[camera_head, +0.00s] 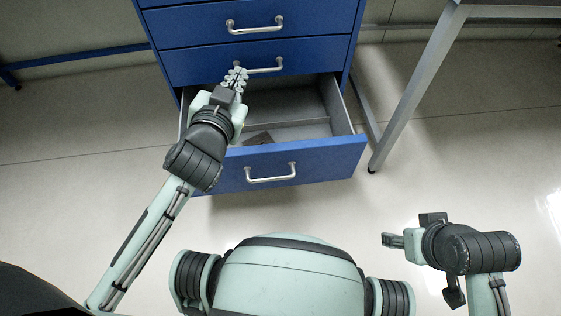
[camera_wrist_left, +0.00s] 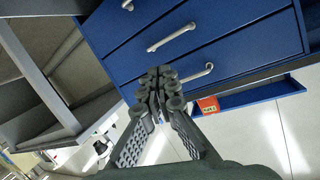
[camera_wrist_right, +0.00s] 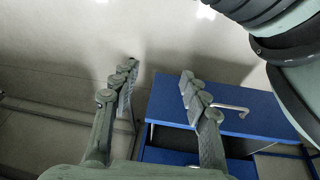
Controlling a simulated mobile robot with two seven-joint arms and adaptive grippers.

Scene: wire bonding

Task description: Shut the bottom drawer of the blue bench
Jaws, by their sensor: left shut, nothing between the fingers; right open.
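The bottom drawer (camera_head: 330,158) of the blue bench (camera_head: 185,62) is pulled well out, its grey inside showing. Its front carries a silver bar handle (camera_head: 270,174). My left gripper (camera_head: 236,78) is shut and empty. In the head view it overlaps the back of the open drawer, its tips near the handle of the closed drawer above; I cannot tell whether they touch. It also shows shut in the left wrist view (camera_wrist_left: 160,80). My right gripper (camera_head: 388,240) is open and empty, right of and nearer than the drawer front. The right wrist view shows its spread fingers (camera_wrist_right: 158,82) and the drawer front (camera_wrist_right: 265,118).
The drawers above are closed. A grey table leg (camera_head: 415,90) stands right of the bench. A blue beam (camera_head: 90,56) runs low at the left. The floor in front of the drawer is clear.

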